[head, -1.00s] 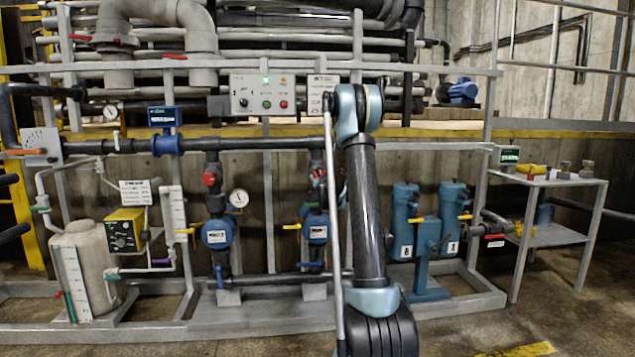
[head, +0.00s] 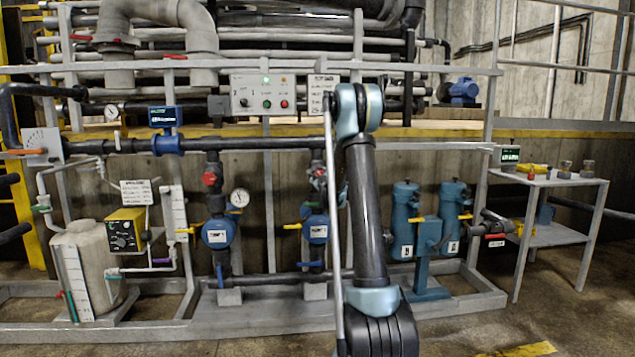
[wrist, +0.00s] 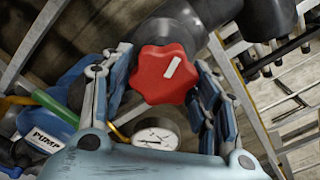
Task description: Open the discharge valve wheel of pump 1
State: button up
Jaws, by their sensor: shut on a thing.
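A red lobed valve wheel (wrist: 163,75) with a white mark fills the middle of the wrist view. My gripper (wrist: 165,85) has one finger on each side of the wheel and is shut on it. In the head view my gripper (head: 318,178) is small and partly behind my arm, at the wheel above the right-hand blue pump (head: 316,229). A blue pump body (wrist: 45,130) with a "PUMP" label shows at the left of the wrist view; its number cannot be read.
A pressure gauge (wrist: 155,136) sits just below the wheel in the wrist view. The left pump (head: 217,232) has its own red wheel (head: 209,179) and gauge (head: 239,197). Blue filter housings (head: 404,222) stand right of my arm. A dark horizontal pipe (head: 260,144) runs above the pumps.

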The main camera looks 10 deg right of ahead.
jog(key=n, duration=0.3)
jog(key=shift+a+r, duration=0.1)
jog(key=shift+a, duration=0.15)
jog(key=shift+c, duration=0.2)
jog(key=n, duration=0.9)
jog(key=shift+d+r+n, duration=0.2)
jog(key=shift+n, duration=0.1)
jog(key=n, duration=0.6)
jog(key=shift+w+r, duration=0.1)
jog(key=n, duration=0.5)
jog(key=shift+a+n, duration=0.25)
jog(key=shift+n, duration=0.15)
jog(key=n, duration=0.6)
jog(key=shift+a, duration=0.2)
jog(key=n, duration=0.6)
jog(key=shift+f+n, duration=0.2)
jog(key=shift+n, duration=0.1)
jog(key=n, duration=0.3)
jog(key=shift+a+r, duration=0.1)
jog(key=shift+r, duration=0.05)
jog(key=shift+d+n, duration=0.2)
jog(key=shift+n, duration=0.5)
jog(key=n, duration=0.4)
jog(key=shift+a+n, duration=0.3)
jog(key=shift+d+f+n, duration=0.1)
jog(key=shift+f+n, duration=0.1)
jog(key=shift+n, duration=1.4)
jog(key=shift+d, duration=0.1)
